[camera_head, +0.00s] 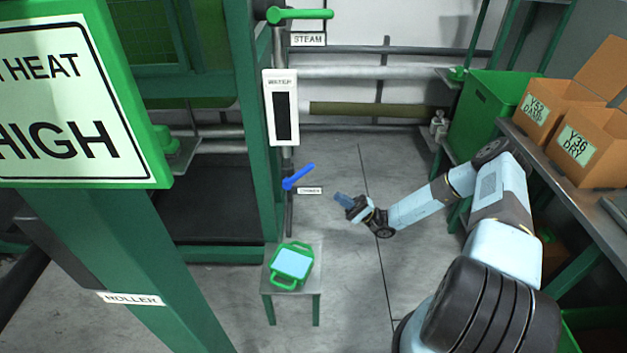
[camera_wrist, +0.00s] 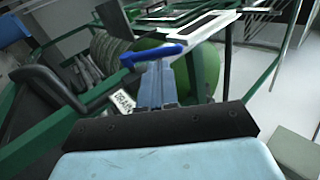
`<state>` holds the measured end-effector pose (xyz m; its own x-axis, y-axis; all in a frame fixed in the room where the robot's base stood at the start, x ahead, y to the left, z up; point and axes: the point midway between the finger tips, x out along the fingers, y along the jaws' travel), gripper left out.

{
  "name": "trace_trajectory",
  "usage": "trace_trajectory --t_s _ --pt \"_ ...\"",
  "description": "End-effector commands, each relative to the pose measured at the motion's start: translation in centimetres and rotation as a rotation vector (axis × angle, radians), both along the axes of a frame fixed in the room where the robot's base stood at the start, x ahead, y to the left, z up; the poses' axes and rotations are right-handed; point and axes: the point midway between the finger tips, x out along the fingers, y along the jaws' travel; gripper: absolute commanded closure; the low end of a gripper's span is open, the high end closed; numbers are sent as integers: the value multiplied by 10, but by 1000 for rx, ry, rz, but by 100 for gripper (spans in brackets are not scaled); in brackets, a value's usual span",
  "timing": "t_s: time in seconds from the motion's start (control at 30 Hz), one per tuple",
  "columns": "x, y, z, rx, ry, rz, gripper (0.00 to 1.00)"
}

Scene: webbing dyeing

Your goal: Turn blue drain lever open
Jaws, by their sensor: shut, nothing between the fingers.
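The blue drain lever (camera_head: 298,177) is on the pipe at the machine's side, slanting up to the right, with a small label plate (camera_head: 310,190) beside its lower end. In the wrist view the lever (camera_wrist: 153,54) lies across the picture just beyond my fingertips, above a plate reading DRAIN (camera_wrist: 124,102). My gripper (camera_head: 340,199) is shut and empty, to the right of the lever and a little lower in the head view, with a visible gap. In the wrist view my gripper (camera_wrist: 160,72) points at the lever; whether it touches there I cannot tell.
A green steam lever (camera_head: 300,14) and a white water gauge (camera_head: 282,107) are above the drain lever. A small table (camera_head: 292,296) with a green-framed case (camera_head: 291,264) stands below it. A shelf with orange boxes (camera_head: 592,140) is at right. The floor between is clear.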

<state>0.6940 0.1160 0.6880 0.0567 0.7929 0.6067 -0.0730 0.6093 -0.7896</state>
Motion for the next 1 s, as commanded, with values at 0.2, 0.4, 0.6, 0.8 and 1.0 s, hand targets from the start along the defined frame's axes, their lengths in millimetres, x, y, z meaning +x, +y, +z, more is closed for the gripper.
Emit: trace_trajectory --t_s 0.2,0.4,0.6,0.8,1.0 --pt "3 -2 -29 108 30 -138 100" --pt "4 -2 -37 141 37 -186 100" --pt "8 10 -24 142 36 -187 100" --pt "15 33 0 143 37 -185 100" --pt "23 57 25 142 36 -186 100"
